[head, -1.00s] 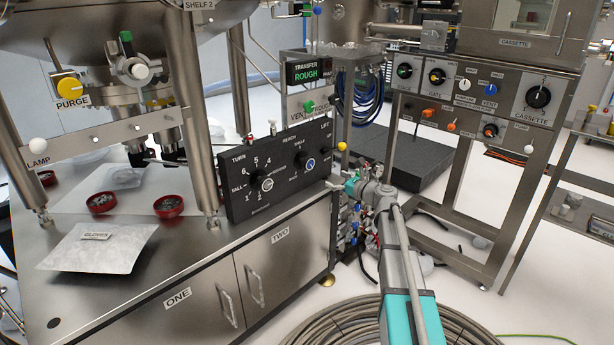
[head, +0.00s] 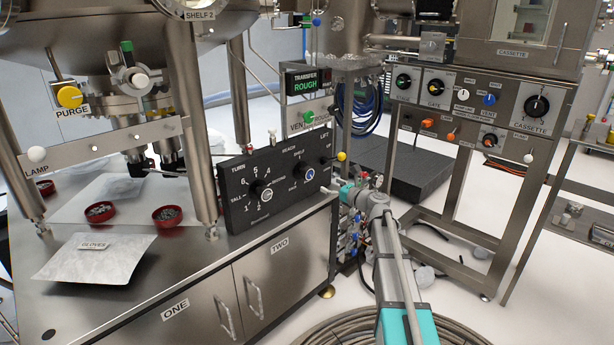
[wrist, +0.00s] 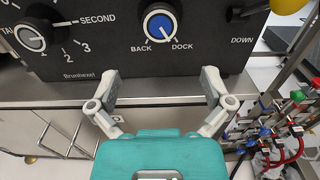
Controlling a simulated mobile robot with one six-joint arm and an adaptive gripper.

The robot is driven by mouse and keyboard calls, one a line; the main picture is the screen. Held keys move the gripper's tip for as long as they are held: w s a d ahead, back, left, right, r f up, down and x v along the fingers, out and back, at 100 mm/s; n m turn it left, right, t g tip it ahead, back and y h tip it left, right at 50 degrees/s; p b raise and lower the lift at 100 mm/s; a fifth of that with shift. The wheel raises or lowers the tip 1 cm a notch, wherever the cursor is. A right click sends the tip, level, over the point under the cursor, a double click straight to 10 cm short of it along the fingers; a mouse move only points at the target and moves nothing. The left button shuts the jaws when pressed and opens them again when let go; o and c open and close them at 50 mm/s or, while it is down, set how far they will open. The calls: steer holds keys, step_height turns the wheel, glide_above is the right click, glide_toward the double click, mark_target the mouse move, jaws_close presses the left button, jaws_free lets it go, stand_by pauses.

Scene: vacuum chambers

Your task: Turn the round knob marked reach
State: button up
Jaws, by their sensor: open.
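The reach knob (head: 309,174) is a round knob with a blue face on the black control box (head: 236,212), below the word REACH. In the wrist view the blue knob (wrist: 160,25) has a white pointer aimed down-right toward DOCK, with BACK at its lower left. My gripper (wrist: 160,82) is open and empty. Its two fingers point at the box just below the knob, and neither touches the knob. In the head view my gripper (head: 338,190) is beside the box's lower right corner, its fingers small and partly unclear.
The turn knob (head: 263,191) sits left on the same box. The yellow-balled LIFT lever (head: 341,156) stands out at the box's right end. Coloured valves and hoses (wrist: 285,120) are right of my gripper. The steel cabinet (wrist: 60,95) lies below the box.

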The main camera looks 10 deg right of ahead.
mark_target(310, 176)
steer(key=x, duration=1.1)
steer(key=shift+s, duration=0.1)
steer(key=c, duration=1)
steer(key=shift+a, duration=0.1)
steer(key=shift+c, duration=0.2)
